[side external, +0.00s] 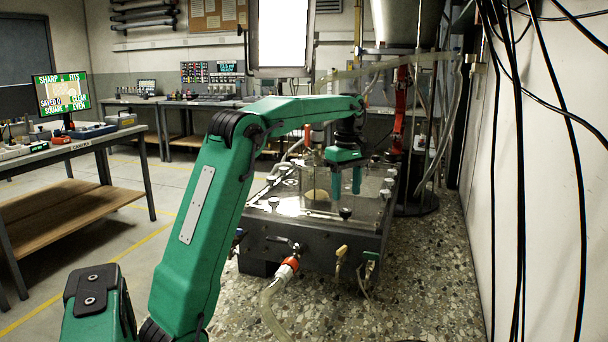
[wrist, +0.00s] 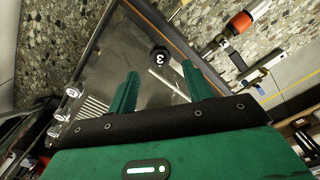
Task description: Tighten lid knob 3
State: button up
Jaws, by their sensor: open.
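Knob 3 (wrist: 160,60) is a dark round knob with a white "3" on the clear lid (wrist: 112,58) in the wrist view. My gripper (wrist: 158,70) is open, its two green fingers apart, with the knob beyond and between their tips. In the side view my gripper (side external: 346,191) points down over the front part of the tank (side external: 325,259). A dark knob (side external: 345,213) stands just below the fingertips, with a small gap visible. The fingers appear empty.
Several other knobs line the lid's edges, such as one at the left in the wrist view (wrist: 72,93). An orange-and-white hose fitting (side external: 288,267) and a yellow-handled valve (side external: 341,251) stick out at the tank front. Black cables (side external: 519,150) hang at the right.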

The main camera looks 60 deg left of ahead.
aim_at(346, 210)
jog(key=shift+f, duration=2.45)
jog(key=c, duration=1)
jog(key=shift+o, duration=0.2)
